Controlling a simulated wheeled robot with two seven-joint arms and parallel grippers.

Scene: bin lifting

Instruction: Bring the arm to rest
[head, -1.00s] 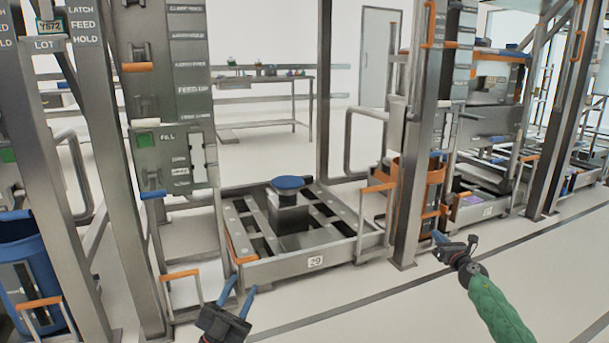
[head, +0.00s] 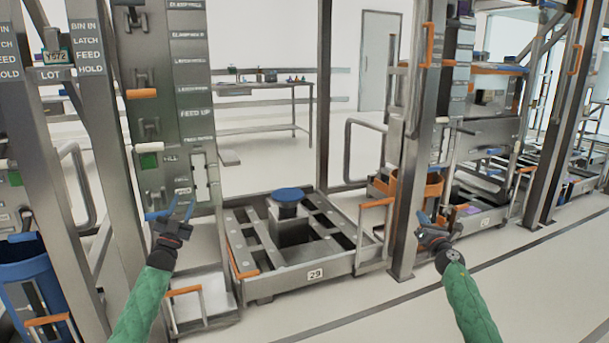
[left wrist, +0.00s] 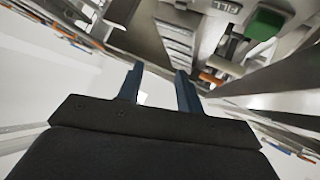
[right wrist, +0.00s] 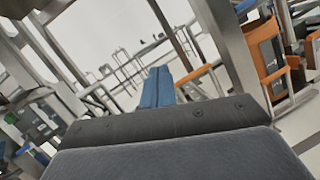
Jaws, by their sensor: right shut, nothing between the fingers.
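My left gripper (head: 173,210) is raised in front of the left station's control column (head: 190,105). Its two blue fingers are apart and empty, and they also show spread in the left wrist view (left wrist: 158,88). My right gripper (head: 430,219) is in front of the steel post to the right of the platform. In the right wrist view its blue fingers (right wrist: 157,87) lie together with nothing between them. Neither gripper appears to hold anything.
A low steel platform (head: 300,272) labelled 29 carries a blue round-topped pedestal (head: 288,195). A blue bin (head: 28,270) stands at the left. An orange bin (head: 432,186) is behind the right post (head: 410,230). The front floor (head: 380,315) is clear.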

